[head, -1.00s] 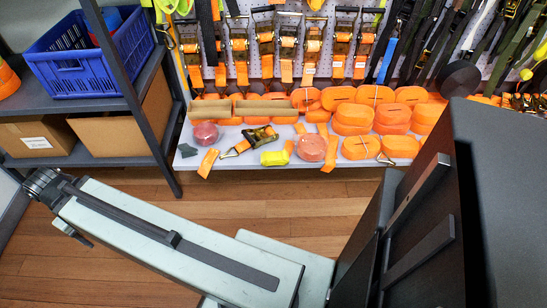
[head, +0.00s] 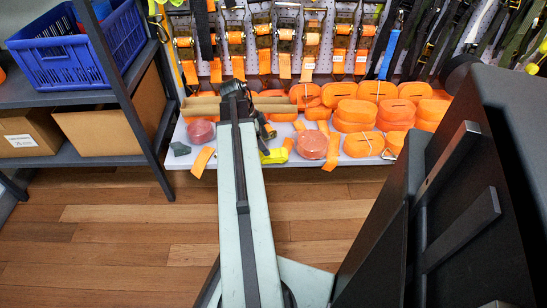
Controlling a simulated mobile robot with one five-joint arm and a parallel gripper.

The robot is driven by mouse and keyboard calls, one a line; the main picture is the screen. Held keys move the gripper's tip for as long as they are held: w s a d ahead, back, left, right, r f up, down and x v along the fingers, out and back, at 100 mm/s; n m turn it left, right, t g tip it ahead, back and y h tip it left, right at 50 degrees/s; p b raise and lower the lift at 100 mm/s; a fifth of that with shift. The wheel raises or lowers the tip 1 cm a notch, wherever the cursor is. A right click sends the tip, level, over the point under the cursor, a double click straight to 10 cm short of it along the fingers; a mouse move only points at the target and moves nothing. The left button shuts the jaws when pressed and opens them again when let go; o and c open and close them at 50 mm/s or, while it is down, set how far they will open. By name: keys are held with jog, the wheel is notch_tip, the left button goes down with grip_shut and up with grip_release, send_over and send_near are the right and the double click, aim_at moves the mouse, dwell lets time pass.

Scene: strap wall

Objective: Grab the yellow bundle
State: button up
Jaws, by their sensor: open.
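The yellow bundle (head: 276,156) lies near the front edge of the pale shelf (head: 345,164), just right of my arm. My arm hides part of its left side. My gripper (head: 238,90) is at the far end of my arm, over the shelf and in front of the hanging straps. It appears above and left of the bundle in the head view, apart from it. Its fingers are small, dark and hard to make out. Nothing is seen held in it.
Pink-red rolls (head: 312,145) flank the bundle, with orange strap pieces (head: 201,161) nearby. Stacked orange rolls (head: 357,114) fill the shelf behind. A ratchet buckle is mostly hidden by my arm. A dark rack with a blue crate (head: 62,60) stands at left. The wooden floor (head: 110,232) is clear.

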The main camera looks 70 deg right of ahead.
aim_at(272, 152)
jog(key=b+x, duration=0.6)
jog(key=x, duration=0.2)
jog(key=shift+w+b, duration=0.1)
jog(key=shift+b, duration=0.3)
jog(key=shift+r, duration=0.25)
jog(key=c, duration=1.5)
jog(key=shift+r+p, duration=0.15)
jog(key=shift+p, duration=0.2)
